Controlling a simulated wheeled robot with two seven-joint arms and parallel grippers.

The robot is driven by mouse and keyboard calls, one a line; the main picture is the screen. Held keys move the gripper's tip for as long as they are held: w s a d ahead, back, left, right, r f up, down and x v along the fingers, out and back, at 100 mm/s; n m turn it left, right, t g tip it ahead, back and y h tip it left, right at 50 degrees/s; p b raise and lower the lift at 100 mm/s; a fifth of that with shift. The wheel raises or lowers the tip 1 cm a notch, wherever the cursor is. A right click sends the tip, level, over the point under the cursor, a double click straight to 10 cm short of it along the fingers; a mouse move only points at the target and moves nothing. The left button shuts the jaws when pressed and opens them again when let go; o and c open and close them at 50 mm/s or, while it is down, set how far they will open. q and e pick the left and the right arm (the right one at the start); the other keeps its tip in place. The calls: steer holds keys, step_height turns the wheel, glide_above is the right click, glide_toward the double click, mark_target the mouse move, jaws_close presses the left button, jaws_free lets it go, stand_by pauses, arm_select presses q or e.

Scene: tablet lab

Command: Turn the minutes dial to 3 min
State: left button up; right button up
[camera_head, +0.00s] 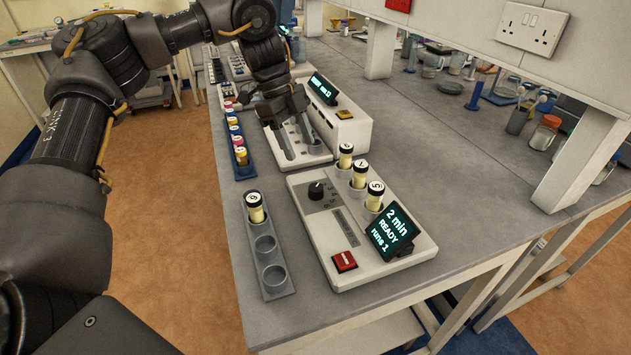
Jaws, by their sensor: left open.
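The minutes dial (316,190) is a black knob on the white device (309,236) at the front of the bench. The device's tilted screen (392,230) reads "2 min READY runs 1". A red switch (344,261) sits at the device's front left corner. Several numbered, capped tubes (375,196) stand along its right side. My left gripper (302,156) is open, pointing down over the second white device behind, beyond the dial and apart from it. What lies directly under its fingers is partly hidden. My right gripper is not in view.
A grey rack (266,246) left of the device holds one capped tube (255,207) and has empty holes. A blue rack (236,145) with colored caps stands farther back. The second white device (342,125) has its own screen and yellow button. Bench right of the devices is clear.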

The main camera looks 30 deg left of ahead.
mark_target(316, 187)
arm_select(q)
steer(key=x, duration=0.9)
steer(key=shift+d+f+p, duration=0.15)
steer(key=shift+f+p, duration=0.2)
steer(key=shift+p, duration=0.05)
steer(key=shift+d+f, duration=0.25)
steer(key=shift+f, duration=0.25)
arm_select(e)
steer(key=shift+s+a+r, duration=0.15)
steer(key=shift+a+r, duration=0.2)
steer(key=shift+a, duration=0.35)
